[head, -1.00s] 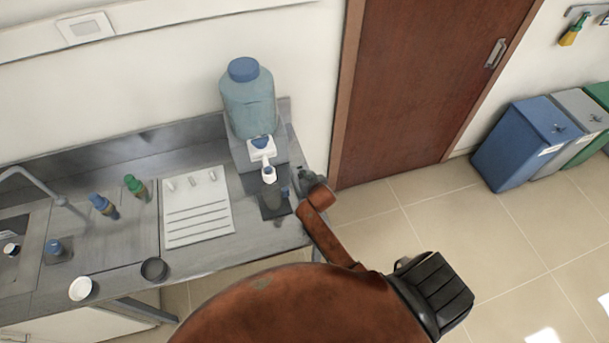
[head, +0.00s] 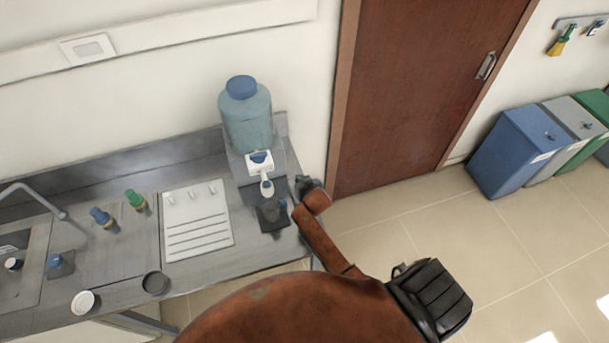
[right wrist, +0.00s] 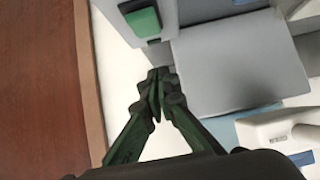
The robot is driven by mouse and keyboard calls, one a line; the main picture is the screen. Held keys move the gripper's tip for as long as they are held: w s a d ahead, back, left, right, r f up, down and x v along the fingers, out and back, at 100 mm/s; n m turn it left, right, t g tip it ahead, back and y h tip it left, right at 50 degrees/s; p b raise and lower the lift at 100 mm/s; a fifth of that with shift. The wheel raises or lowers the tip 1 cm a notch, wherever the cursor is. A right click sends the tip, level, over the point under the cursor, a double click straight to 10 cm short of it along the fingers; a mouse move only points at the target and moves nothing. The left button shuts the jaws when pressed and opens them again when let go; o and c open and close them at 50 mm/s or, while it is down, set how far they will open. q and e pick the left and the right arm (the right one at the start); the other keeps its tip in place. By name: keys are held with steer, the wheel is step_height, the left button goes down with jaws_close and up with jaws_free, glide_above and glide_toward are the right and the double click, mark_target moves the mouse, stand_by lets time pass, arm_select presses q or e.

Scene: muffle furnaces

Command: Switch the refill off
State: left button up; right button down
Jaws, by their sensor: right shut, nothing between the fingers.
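The refill unit is a blue-tinted bottle (head: 248,120) with a blue cap on a grey stand (head: 276,165), with a white spout (head: 265,186) in front. My right gripper (head: 301,184) is small and partly hidden by my wrist, at the right side of the stand. In the right wrist view the gripper (right wrist: 158,88) is shut and empty, its tips beside a grey housing (right wrist: 240,62). A green switch (right wrist: 143,20) in a dark frame lies above and slightly left of the tips; its position is unclear. White spout parts (right wrist: 280,128) show at the lower right. My left gripper is out of view.
A dark vessel (head: 270,213) stands below the spout. A brown door (head: 425,85) and bins (head: 515,150) are right. Floor is clear between.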

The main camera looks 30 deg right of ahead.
arm_select(q)
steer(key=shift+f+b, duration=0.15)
steer(key=shift+b, duration=0.55)
arm_select(e)
steer(key=s+a+r, duration=0.1)
steer(key=s+r, duration=0.4)
steer(key=r, duration=0.3)
steer(key=shift+s+a+r, duration=0.2)
steer(key=shift+s+r, duration=0.05)
steer(key=shift+s, duration=0.15)
